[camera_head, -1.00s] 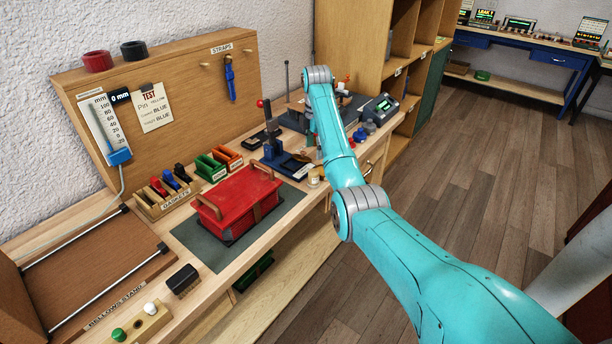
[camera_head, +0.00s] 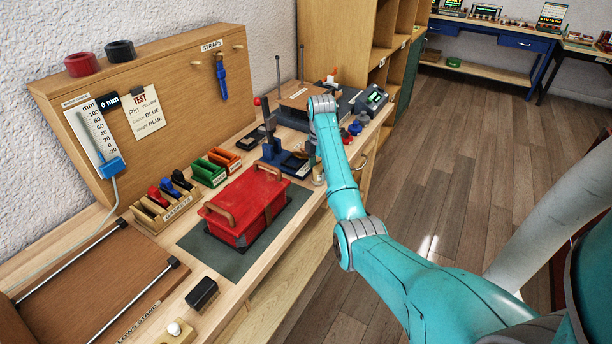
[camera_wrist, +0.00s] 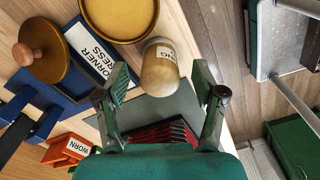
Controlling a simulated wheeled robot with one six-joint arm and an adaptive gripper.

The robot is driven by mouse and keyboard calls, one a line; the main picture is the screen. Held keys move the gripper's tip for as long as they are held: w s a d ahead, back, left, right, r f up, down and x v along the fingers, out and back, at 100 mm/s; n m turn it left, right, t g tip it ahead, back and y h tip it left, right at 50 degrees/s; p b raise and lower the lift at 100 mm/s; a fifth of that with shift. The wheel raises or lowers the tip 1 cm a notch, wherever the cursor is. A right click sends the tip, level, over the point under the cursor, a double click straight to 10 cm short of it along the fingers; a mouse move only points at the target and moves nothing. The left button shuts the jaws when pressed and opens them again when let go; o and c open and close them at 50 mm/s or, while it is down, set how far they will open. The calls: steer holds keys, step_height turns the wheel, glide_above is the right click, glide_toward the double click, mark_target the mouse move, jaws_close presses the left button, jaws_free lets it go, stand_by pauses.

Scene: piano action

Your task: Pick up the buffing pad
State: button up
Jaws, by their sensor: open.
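A short tan cylinder (camera_wrist: 160,70) with a white label ending in "NG" stands between my open fingers in the wrist view. It may be the buffing pad, but the label is only partly readable. My gripper (camera_wrist: 162,84) is open, with a finger on each side of the cylinder and visible room around it. The cylinder shows small in the head view (camera_head: 318,178), beside the bench edge. My arm hides most of the gripper there.
The blue corner press (camera_head: 285,158) is close to my gripper. A brown knobbed disc (camera_wrist: 45,52) and a yellow round dish (camera_wrist: 120,15) lie close by. A red box (camera_head: 245,205), gasket rack (camera_head: 165,205) and dark block (camera_head: 202,293) occupy the bench.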

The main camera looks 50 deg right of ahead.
steer(key=shift+f, duration=0.45)
steer(key=c, duration=1.1)
